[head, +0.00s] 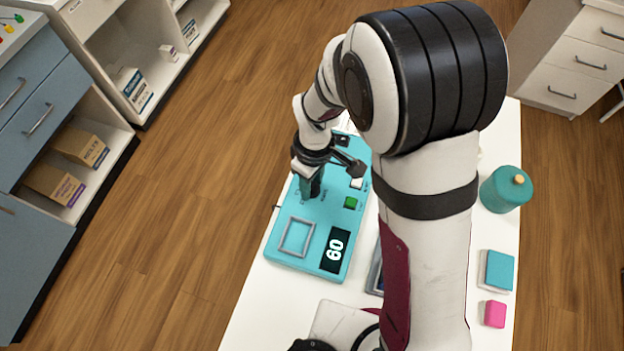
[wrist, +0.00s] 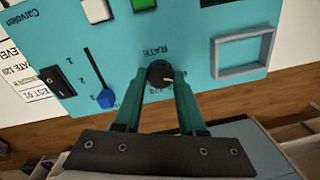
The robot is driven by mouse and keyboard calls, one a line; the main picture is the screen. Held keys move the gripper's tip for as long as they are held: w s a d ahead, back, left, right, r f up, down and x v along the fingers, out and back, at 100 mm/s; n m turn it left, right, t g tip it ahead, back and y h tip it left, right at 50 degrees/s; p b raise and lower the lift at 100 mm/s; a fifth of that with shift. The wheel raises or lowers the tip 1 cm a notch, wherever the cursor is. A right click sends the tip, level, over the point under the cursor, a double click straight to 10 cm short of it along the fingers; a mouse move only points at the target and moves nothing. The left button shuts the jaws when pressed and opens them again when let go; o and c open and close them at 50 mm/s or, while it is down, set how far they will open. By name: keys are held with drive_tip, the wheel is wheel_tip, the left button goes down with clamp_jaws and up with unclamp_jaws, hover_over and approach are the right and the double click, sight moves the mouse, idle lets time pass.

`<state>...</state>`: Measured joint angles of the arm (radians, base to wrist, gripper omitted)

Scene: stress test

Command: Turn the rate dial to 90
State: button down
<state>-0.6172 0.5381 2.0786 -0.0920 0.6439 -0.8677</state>
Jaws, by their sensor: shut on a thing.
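The teal device panel (head: 285,232) lies on the white table, and it fills the upper part of the wrist view (wrist: 195,25). The rate dial (wrist: 158,70) is a small dark knob beside the upside-down word RATE, with a light pointer mark toward the right of the wrist view. My gripper (wrist: 160,82) is shut on the dial, one teal finger on each side. In the head view my gripper (head: 312,190) is over the panel, and the dial is hidden there. The black display (head: 335,250) seems to read 60, turned sideways.
On the panel are a blue slider (wrist: 105,98), a black rocker switch (wrist: 55,80), a green button (head: 350,203) and a raised grey square frame (head: 296,237). A teal bottle (head: 506,190), a teal block (head: 499,269) and a pink block (head: 494,314) stand right of my arm.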

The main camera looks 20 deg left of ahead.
sight(316, 186)
drive_tip(key=shift+m, duration=0.4)
drive_tip(key=m, duration=0.3)
drive_tip(key=shift+m, duration=2.4)
drive_tip(key=shift+c, duration=2.4)
unclamp_jaws()
drive_tip(key=shift+r, duration=0.1)
wheel_tip(316, 186, up, 16)
drive_tip(key=shift+w+d, duration=0.15)
drive_tip(key=shift+d, duration=0.25)
